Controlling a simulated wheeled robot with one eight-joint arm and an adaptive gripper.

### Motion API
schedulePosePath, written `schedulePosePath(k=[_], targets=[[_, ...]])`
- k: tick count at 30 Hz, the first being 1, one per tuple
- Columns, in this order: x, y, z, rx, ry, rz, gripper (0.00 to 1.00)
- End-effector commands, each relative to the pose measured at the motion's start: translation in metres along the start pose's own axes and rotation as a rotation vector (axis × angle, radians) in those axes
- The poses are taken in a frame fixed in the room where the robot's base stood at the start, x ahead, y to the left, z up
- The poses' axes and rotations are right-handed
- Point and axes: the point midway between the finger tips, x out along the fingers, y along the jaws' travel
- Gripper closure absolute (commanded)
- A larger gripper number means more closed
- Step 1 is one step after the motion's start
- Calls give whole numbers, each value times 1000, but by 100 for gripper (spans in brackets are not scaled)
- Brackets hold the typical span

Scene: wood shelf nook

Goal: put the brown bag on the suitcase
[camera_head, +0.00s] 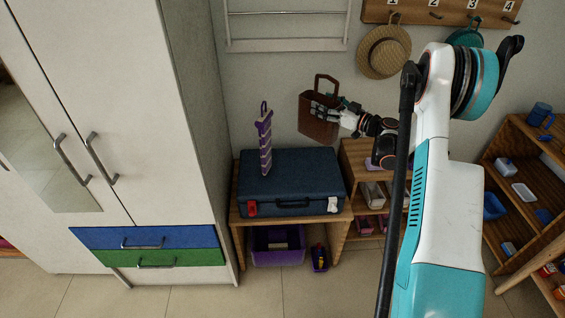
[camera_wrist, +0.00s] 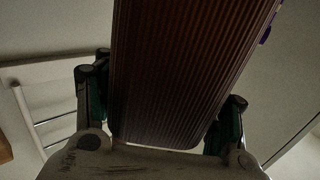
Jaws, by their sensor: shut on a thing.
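The brown bag (camera_head: 316,126) is held in the air above and a little right of the suitcase, in the head view. Its handle points up. My gripper (camera_head: 340,113) is shut on it from the right side. In the wrist view the bag's ribbed brown surface (camera_wrist: 190,70) fills the space between my gripper's fingers (camera_wrist: 165,110). The dark blue suitcase (camera_head: 291,177) lies flat on a low wooden stand, with its handle facing front. A purple patterned item (camera_head: 265,142) stands upright at the left rear part of the suitcase top.
A white wardrobe (camera_head: 110,120) stands left of the suitcase. Wooden shelves with small items (camera_head: 368,190) stand right of it. A straw hat (camera_head: 384,52) hangs on the wall behind. The suitcase top right of the purple item is clear.

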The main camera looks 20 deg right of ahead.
Motion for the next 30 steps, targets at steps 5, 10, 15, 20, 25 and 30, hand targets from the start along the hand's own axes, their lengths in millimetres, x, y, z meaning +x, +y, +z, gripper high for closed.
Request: schedulePosePath(k=[5,10,15,20,25,30], targets=[[0,0,26,0,0,1,80],[0,0,68,0,0,1,80],[0,0,110,0,0,1,80],[0,0,142,0,0,1,80],[0,0,156,0,0,1,80],[0,0,167,0,0,1,80]])
